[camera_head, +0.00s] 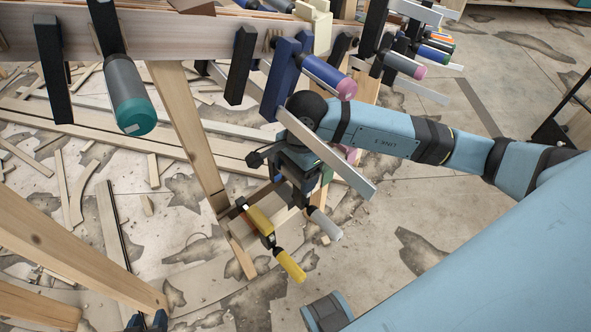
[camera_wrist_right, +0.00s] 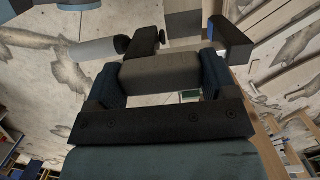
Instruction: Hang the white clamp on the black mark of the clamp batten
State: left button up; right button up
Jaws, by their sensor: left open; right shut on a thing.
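The clamp batten (camera_head: 180,22) is a wooden board across the top of the head view, with several clamps hanging on it. I cannot make out the black mark. My right gripper (camera_head: 300,180) is below the batten, shut on the white clamp. The clamp's pale handle (camera_head: 325,223) points down and right in the head view. In the wrist view its grey bar (camera_wrist_right: 160,72) lies between the fingers and its white handle (camera_wrist_right: 97,50) is at left. My left gripper (camera_head: 147,321) is open and empty at the bottom edge, mostly cut off.
A blue clamp (camera_head: 283,78) hangs on the batten; a metal rail (camera_head: 330,157) crosses in front of my right gripper. A teal-handled clamp (camera_head: 127,95) hangs further left. A yellow clamp (camera_head: 262,222) is on low wood below.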

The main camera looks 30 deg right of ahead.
pick_arm(q)
jog(key=shift+f, duration=0.1)
jog(key=shift+f+b, duration=0.3)
pick_arm(e)
jog(key=shift+f, duration=0.1)
jog(key=shift+f+b, duration=1.7)
pick_arm(q)
jog(key=shift+f, duration=0.95)
